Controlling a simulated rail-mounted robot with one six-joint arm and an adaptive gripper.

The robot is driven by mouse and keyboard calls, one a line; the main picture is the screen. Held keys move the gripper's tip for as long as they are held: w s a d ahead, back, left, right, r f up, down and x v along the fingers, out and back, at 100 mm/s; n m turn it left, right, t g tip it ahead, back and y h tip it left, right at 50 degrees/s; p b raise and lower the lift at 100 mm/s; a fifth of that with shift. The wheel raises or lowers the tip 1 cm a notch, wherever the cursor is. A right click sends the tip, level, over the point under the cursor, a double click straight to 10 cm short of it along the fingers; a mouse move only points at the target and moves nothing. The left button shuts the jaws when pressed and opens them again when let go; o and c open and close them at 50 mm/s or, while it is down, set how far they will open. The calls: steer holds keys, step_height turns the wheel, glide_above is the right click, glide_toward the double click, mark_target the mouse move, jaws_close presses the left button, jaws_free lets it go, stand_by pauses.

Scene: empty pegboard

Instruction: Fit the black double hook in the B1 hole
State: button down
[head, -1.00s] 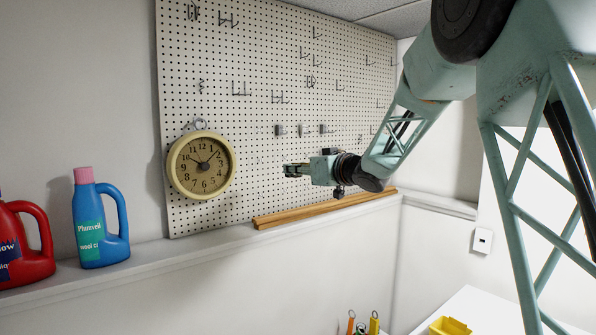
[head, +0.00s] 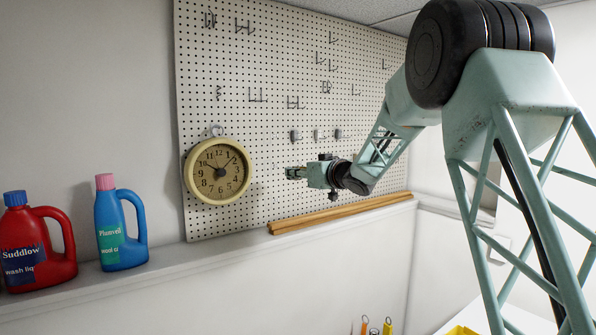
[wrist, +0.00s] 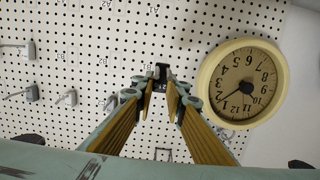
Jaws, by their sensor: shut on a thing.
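My gripper (head: 290,173) is in front of the pegboard (head: 262,190), just right of the round clock (head: 219,171) in the head view. In the wrist view, my gripper's fingers (wrist: 161,100) are shut on a small black piece, the black double hook (wrist: 161,72). It sticks out past the fingertips toward the board, and its lower part is hidden between the fingers. I cannot tell whether it touches the board.
The clock (wrist: 244,84) hangs close on the right in the wrist view. Grey pegs (head: 296,136) stick out above my gripper, and wire hooks (head: 258,95) hang higher up. A wooden strip (head: 340,213) lies on the ledge below. Red (head: 38,245) and blue (head: 120,225) bottles stand at left.

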steer(key=r+p+x, duration=0.1)
steer(key=p+x, duration=0.3)
steer(key=x, duration=0.4)
steer(key=shift+w+a+p, duration=0.25)
steer(key=shift+p, duration=0.15)
stand_by(0.3)
steer(key=shift+w+a, duration=0.1)
steer(key=shift+w, duration=0.1)
steer(key=shift+r+p+x, duration=0.15)
steer(key=shift+p+x, duration=0.7)
steer(key=shift+x, duration=0.2)
steer(key=shift+r+p+x, duration=0.1)
steer(key=shift+p+x, duration=0.75)
steer(key=shift+x, duration=0.2)
steer(key=shift+w+a, duration=0.1)
steer(key=shift+p, duration=0.55)
stand_by(1.4)
steer(key=shift+r+x, duration=0.1)
steer(key=shift+x, duration=0.5)
steer(key=shift+r+x, duration=0.15)
steer(key=shift+x, duration=0.5)
stand_by(0.7)
steer(key=c, duration=2.5)
jaws_free()
steer(key=shift+f, duration=0.1)
steer(key=shift+c, duration=0.2)
